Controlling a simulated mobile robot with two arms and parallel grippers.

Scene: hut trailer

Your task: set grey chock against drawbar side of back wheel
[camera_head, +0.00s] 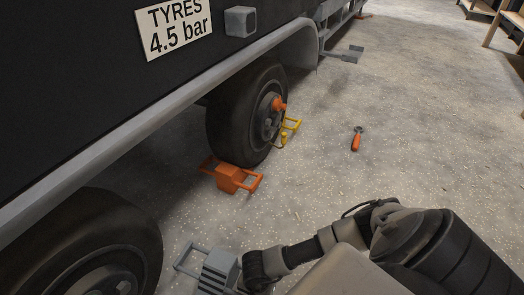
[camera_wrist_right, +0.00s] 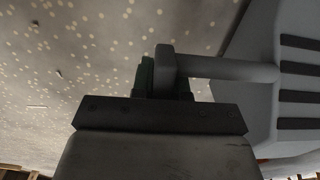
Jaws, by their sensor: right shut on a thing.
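The grey chock (camera_head: 217,272) is at the bottom of the head view, on the right side of the nearest wheel (camera_head: 95,250), with a strip of floor between them. My right gripper (camera_head: 246,275) is at the chock's right side. In the right wrist view my right gripper (camera_wrist_right: 158,80) is shut on the chock's grey handle bar (camera_wrist_right: 225,68), and the ribbed chock body (camera_wrist_right: 255,100) fills the right. Whether the chock touches the floor is unclear. The second wheel (camera_head: 240,115) stands further along the trailer. My left gripper is not in view.
An orange-handled tool (camera_head: 357,138) lies on the floor. The trailer's low skirt (camera_head: 130,120) overhangs the wheels. Floor to the right is mostly clear.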

